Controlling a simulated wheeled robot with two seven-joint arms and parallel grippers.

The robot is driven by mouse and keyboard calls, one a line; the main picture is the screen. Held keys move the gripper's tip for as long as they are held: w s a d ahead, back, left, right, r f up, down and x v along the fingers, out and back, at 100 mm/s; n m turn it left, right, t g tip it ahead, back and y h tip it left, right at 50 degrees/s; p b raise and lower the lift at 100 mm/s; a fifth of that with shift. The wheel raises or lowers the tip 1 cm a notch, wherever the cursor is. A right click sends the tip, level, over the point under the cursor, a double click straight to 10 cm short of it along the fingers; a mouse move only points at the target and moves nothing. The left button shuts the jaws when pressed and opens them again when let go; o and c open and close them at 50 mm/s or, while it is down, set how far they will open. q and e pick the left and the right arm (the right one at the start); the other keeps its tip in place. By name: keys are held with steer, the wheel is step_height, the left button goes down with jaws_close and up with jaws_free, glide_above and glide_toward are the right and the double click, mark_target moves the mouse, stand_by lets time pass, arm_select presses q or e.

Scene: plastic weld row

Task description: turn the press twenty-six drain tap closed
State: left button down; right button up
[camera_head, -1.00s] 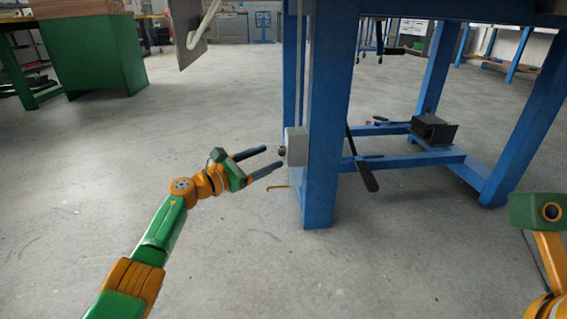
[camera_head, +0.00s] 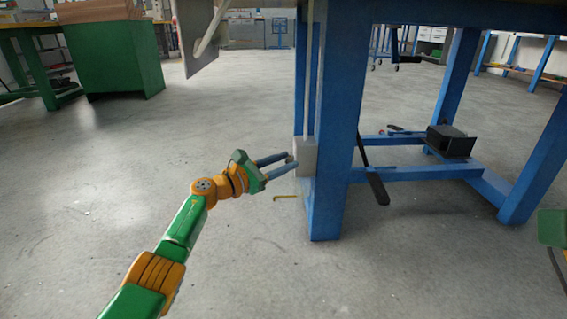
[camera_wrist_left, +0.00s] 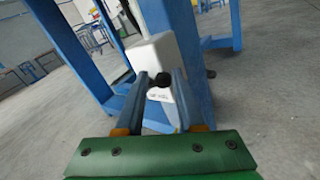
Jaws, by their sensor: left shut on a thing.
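A pale grey box (camera_head: 306,158) is fixed low on the near blue leg of a press frame. A small dark knob (camera_wrist_left: 163,79), which looks like the drain tap, sticks out from its face above a small label (camera_wrist_left: 161,96) too small to read. My left gripper (camera_head: 291,160) has its two grey-blue fingers on either side of the knob and is shut on it. In the left wrist view, the fingertips (camera_wrist_left: 162,80) sit against the knob's sides.
The blue leg (camera_head: 335,130) stands just right of the box. A black-handled lever (camera_head: 375,186) hangs behind it, and a black box (camera_head: 449,141) rests on the lower rail. A bent yellow rod (camera_head: 287,197) is low by the leg.

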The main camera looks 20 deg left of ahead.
arm_select(q)
steer(key=shift+r+n+p, duration=0.4)
steer(key=shift+r+p, duration=0.1)
steer(key=shift+p, duration=0.3)
steer(key=shift+w+a+n+g+y, duration=0.15)
steer(key=shift+n+g+y, duration=0.15)
steer(key=shift+n+g, duration=0.15)
steer(key=shift+f+n, duration=0.2)
steer(key=shift+n, duration=0.05)
steer(key=c, duration=0.8)
jaws_free()
steer(key=o, duration=0.3)
steer(key=shift+f, duration=0.1)
